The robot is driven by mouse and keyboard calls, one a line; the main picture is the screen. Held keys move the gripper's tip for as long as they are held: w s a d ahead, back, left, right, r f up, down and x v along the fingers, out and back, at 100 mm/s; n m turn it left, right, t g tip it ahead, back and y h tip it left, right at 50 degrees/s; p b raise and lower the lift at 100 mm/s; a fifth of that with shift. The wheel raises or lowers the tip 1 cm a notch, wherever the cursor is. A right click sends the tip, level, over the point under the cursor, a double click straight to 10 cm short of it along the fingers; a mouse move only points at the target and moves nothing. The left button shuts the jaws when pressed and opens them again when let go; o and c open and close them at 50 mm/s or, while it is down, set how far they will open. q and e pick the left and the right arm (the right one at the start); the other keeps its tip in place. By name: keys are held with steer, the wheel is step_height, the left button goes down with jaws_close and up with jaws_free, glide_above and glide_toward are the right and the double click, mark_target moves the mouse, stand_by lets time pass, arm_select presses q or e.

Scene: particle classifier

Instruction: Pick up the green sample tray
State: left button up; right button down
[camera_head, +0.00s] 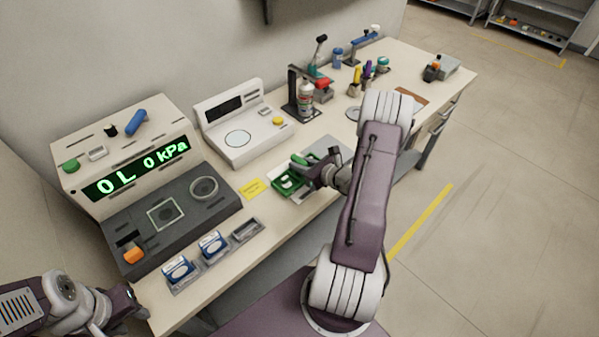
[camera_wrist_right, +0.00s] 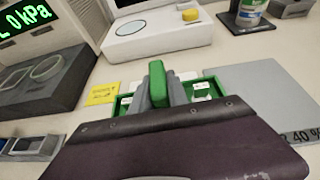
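The green sample tray (camera_head: 288,184) is at the front part of the bench, with white pieces in it. In the right wrist view its green wall (camera_wrist_right: 208,83) shows on both sides of my gripper. Its raised green handle (camera_wrist_right: 159,84) stands between the two grey fingers of my right gripper (camera_wrist_right: 162,88). The fingers appear to press on both sides of the handle, with no gap visible. My right gripper (camera_head: 312,172) hides part of the tray in the head view. I cannot tell whether the tray touches the bench. My left gripper (camera_head: 128,300) is at the lower left, away from the tray.
A pressure device (camera_head: 150,185) reading "OL 0 kPa" stands left, with blue-and-white boxes (camera_head: 181,270) before it. A white scale (camera_head: 240,130) is behind the tray. A yellow note (camera_head: 253,188) lies beside it, and a grey plate (camera_wrist_right: 262,95) is to its right. Bottles and tools stand further back.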

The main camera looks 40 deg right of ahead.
steer(key=shift+d+r, duration=0.1)
steer(key=shift+r, duration=0.5)
steer(key=r, duration=0.3)
steer(key=shift+s+d+r, duration=0.1)
steer(key=shift+s+r, duration=0.1)
steer(key=shift+s, duration=0.1)
steer(key=w+d+r+p+v, duration=0.1)
steer(key=d+v, duration=0.1)
steer(key=v, duration=1)
steer(key=shift+s+r, duration=0.2)
steer(key=shift+r, duration=0.2)
